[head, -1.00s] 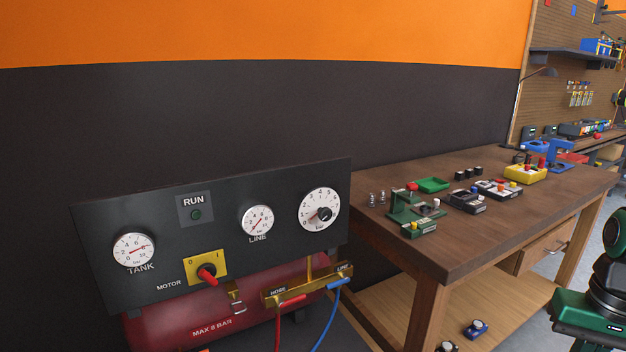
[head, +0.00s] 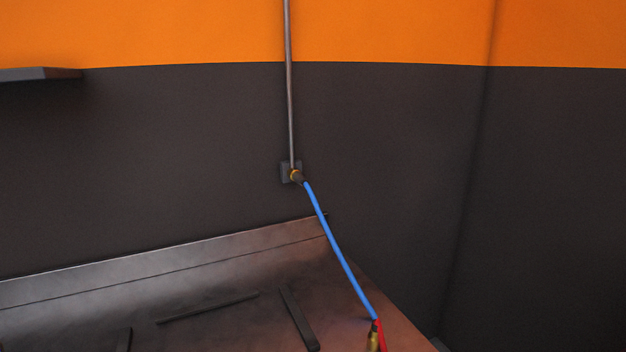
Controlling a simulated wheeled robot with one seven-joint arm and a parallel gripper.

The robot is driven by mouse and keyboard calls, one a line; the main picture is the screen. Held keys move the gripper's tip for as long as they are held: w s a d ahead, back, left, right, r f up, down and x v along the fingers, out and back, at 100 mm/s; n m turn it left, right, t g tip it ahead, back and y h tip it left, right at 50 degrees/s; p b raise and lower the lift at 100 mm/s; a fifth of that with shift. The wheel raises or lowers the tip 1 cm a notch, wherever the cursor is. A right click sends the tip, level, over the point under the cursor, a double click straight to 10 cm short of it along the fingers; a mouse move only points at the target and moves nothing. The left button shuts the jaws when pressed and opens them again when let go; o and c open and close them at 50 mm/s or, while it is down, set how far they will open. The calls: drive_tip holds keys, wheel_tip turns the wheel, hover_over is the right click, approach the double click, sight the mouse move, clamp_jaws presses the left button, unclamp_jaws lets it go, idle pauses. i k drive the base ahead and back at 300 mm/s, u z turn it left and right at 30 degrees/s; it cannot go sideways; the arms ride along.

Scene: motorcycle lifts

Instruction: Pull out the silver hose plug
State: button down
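No plug that I can clearly make out as silver shows in the head view. A blue hose (head: 341,252) runs from a brass fitting (head: 296,175) on a dark wall plate down to the lower edge of the picture. At its lower end are a brass-coloured part (head: 373,341) and a bit of red, both cut off by the frame edge, so I cannot tell how they join. My gripper is not in view.
A thin grey pipe (head: 289,80) runs up the wall from the fitting. Below is a dark metal surface (head: 220,275) with a raised back edge and several dark bars. A shelf end (head: 40,74) juts in at upper left. A wall corner stands at right.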

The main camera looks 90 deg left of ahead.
sight(297, 177)
drive_tip(key=u, duration=2.65)
drive_tip(key=k, duration=0.85)
drive_tip(key=u, duration=0.25)
drive_tip(key=i, duration=1)
drive_tip(key=u, duration=0.15)
